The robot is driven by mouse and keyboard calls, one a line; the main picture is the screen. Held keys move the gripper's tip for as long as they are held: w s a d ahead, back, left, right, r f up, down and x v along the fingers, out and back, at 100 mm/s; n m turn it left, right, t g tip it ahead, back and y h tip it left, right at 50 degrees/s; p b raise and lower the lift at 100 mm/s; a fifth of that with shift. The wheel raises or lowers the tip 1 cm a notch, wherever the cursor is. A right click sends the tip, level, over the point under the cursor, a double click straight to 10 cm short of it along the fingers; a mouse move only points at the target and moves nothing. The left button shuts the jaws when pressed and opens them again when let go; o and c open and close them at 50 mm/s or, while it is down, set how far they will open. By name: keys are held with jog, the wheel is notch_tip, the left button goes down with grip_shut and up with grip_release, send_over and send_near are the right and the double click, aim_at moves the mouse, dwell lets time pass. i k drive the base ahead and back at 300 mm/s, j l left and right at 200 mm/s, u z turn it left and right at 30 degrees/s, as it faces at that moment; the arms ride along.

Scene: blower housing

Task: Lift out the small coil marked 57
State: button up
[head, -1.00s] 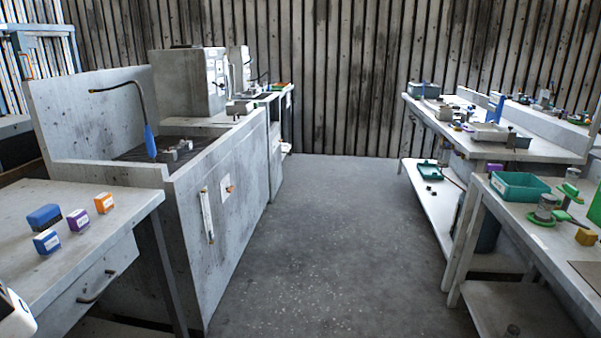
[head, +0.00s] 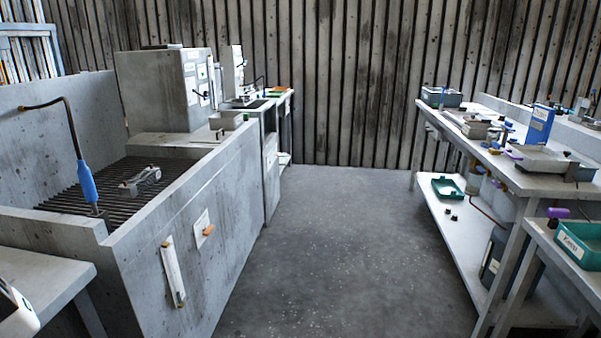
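I cannot make out a small coil marked 57 in the head view. A white rounded shape at the lower left edge (head: 15,312) looks like part of my own arm. My gripper's fingers are not in the picture. A small grey metal part (head: 140,179) lies on the dark slatted grate (head: 85,190) of the grey basin at left; I cannot tell what it is.
An aisle of bare floor (head: 330,250) runs ahead to the ribbed wall. The grey basin cabinet (head: 190,240) lines the left. Workbenches (head: 530,190) line the right, with a blue box (head: 539,123) and teal trays (head: 448,188), (head: 580,245). A blue-handled hose (head: 87,182) hangs over the grate.

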aim_at(245, 99)
jog(key=i, duration=2.5)
jog(key=i+u, duration=0.2)
jog(key=i, duration=0.25)
jog(key=i+l+u, duration=0.2)
jog(key=i, duration=0.2)
jog(key=i+l+u, duration=0.2)
jog(key=i, duration=0.25)
jog(key=i+l+u, duration=0.25)
jog(key=i, duration=0.15)
jog(key=i+l, duration=0.45)
jog(key=l, duration=0.15)
jog(key=i+l, duration=0.4)
jog(key=l, duration=0.2)
jog(key=i+l, duration=0.45)
jog(key=l, duration=0.15)
jog(key=i+l, duration=0.45)
jog(key=l, duration=0.15)
jog(key=i+l+u, duration=0.15)
jog(key=l, duration=0.25)
jog(key=i+l+u, duration=0.15)
jog(key=i+l, duration=0.15)
jog(key=l, duration=0.15)
